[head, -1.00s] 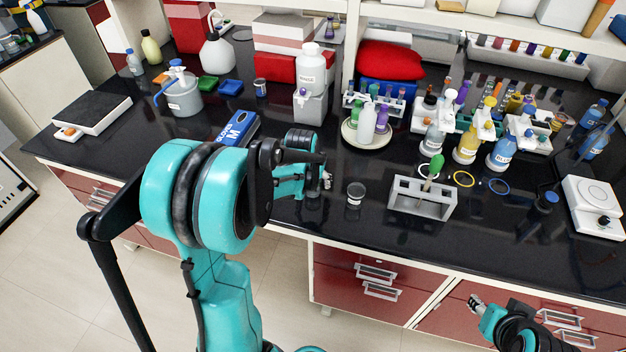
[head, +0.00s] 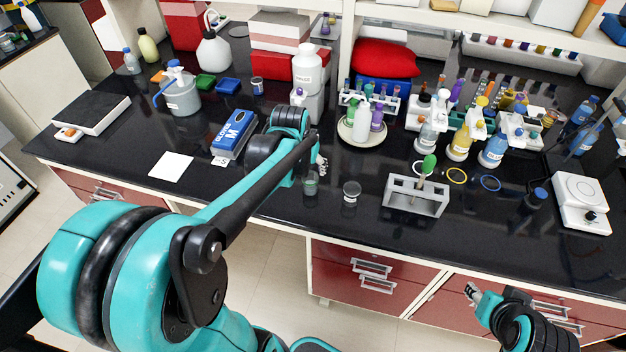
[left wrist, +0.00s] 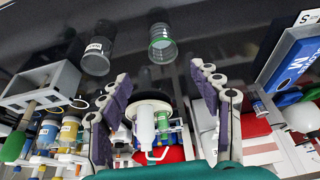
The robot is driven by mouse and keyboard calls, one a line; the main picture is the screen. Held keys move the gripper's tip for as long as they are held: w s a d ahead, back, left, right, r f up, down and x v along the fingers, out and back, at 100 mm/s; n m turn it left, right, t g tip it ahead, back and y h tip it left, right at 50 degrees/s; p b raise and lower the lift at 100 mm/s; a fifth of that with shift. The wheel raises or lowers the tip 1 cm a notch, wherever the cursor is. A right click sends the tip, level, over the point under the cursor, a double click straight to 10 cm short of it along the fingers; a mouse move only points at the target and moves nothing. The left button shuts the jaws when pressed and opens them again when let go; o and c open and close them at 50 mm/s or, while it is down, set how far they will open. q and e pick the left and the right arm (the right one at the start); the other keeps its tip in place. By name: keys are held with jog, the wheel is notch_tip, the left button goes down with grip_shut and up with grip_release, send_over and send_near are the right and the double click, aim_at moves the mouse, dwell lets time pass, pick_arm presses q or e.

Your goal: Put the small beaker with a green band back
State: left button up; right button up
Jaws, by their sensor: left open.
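The small clear beaker with a green band (head: 310,183) stands on the black bench near its front edge. It also shows in the left wrist view (left wrist: 162,48), beyond and between the spread fingers, with nothing gripping it.
A white square (head: 171,167) lies on the bench at left, beside a blue glove box (head: 234,135). A grey rack (head: 416,196) stands right of the beakers. A round plate with bottles (head: 347,134) is behind them. Bench room between white square and beakers is partly under my arm.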

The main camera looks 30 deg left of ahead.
pick_arm(q)
jog(key=s+d+r+m+t+h, duration=0.1)
jog(key=s+d+r+m+t, duration=0.1)
jog(key=s+d, duration=1.1)
jog(key=shift+s+d+m+t, duration=0.3)
jog(key=shift+s+d+t, duration=0.1)
jog(key=shift+s, duration=0.2)
notch_tip(320, 180, down, 5)
jog(key=b, duration=0.5)
jog(key=shift+f+b, duration=0.15)
jog(key=shift+b, duration=0.15)
